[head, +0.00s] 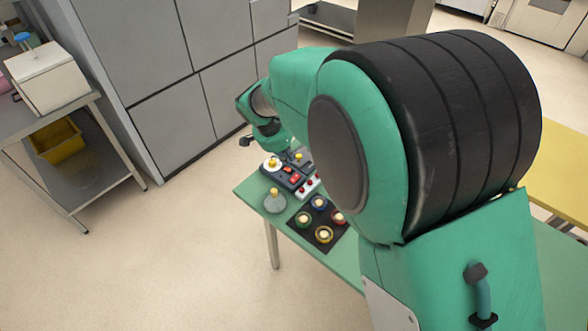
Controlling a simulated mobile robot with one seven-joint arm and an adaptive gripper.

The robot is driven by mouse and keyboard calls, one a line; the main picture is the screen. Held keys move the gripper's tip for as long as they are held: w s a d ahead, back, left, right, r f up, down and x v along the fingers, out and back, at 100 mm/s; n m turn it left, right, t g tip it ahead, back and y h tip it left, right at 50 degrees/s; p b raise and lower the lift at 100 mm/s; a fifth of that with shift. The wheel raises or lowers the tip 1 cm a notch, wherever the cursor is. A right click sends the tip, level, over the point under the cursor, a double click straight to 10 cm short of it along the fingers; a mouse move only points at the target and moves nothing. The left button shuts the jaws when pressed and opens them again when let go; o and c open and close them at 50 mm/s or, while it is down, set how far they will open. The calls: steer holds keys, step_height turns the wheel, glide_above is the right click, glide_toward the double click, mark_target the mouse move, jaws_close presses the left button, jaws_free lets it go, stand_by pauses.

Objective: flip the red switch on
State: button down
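A small dark control panel (280,176) lies on the green table and has red parts (293,178) on its top. Beside it is a white strip (308,187) with red knobs or buttons. Which red part is the switch, and whether it is on or off, is too small to tell. My gripper (290,157) is at the end of the green arm, pointing down just above the far side of the panel. Its fingers are small and partly lost against the panel, so neither their opening nor any contact is clear.
A dark mat (309,231) with several coloured round pieces lies nearer on the green table (258,186). A grey flask-like object (275,203) with a yellow top stands at the table's left edge. Grey cabinets (170,120) stand behind. Open floor lies left of the table.

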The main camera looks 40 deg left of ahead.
mark_target(298, 177)
steer(key=b+x, duration=0.2)
steer(key=x, duration=1.2)
steer(key=shift+s+b, duration=0.1)
steer(key=shift+b, duration=0.25)
